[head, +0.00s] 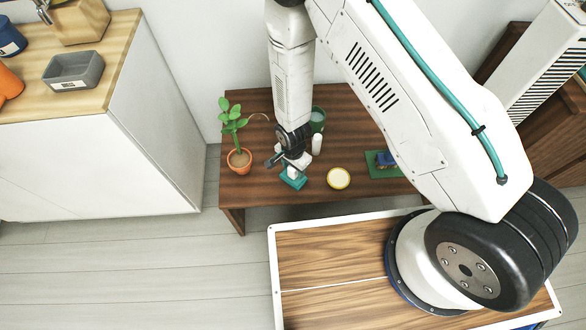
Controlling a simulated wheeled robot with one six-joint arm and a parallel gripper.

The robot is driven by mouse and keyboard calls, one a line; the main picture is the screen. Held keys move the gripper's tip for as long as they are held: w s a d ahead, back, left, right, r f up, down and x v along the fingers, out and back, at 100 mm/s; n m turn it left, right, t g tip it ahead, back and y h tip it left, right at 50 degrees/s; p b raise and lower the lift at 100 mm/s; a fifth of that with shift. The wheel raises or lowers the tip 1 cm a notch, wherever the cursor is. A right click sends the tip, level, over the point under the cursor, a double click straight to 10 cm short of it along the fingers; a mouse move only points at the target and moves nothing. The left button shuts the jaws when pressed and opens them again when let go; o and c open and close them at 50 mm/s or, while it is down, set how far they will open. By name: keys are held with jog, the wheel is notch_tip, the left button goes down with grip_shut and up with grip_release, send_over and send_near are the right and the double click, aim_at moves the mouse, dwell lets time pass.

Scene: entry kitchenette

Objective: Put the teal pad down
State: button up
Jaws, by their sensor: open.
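The teal pad (292,181) is on the dark brown wooden bench (262,190), close to its front edge. My gripper (291,170) points down right above the pad, with its jaws open. The jaws and wrist hide the back part of the pad. I cannot tell from this view whether the fingertips still touch it.
A potted plant (239,158) stands left of my gripper. A white cylinder (317,144), a green cup (318,114) and a round cream-topped item (338,178) are close on the right. A green mat (375,172) bears a blue object (385,159). The bench's front left is clear.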

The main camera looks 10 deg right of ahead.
jog(key=w+d+r+n, duration=0.1)
jog(key=d+r, duration=0.1)
jog(key=r, duration=1.1)
jog(key=w+d+r+n, duration=0.1)
jog(key=w+d+r, duration=0.1)
jog(key=r, duration=1.1)
jog(key=s+d+r+n, duration=0.15)
jog(key=d+r, duration=0.25)
jog(key=r, duration=0.4)
jog(key=s+d+r+n, duration=0.1)
jog(key=s+d+r, duration=0.15)
jog(key=r, duration=0.45)
jog(key=s+d+r+n, duration=0.2)
jog(key=s+d+r, duration=0.3)
jog(key=s+r, duration=0.2)
jog(key=s+d+r+n+t, duration=0.1)
jog(key=s+d+r+n, duration=0.2)
jog(key=s, duration=0.8)
notch_tip(320, 180, up, 5)
jog(key=shift+s+d+f, duration=0.2)
jog(key=shift+s+d, duration=0.1)
jog(key=shift+d, duration=0.85)
jog(key=shift+o, duration=0.5)
jog(key=shift+a, duration=0.1)
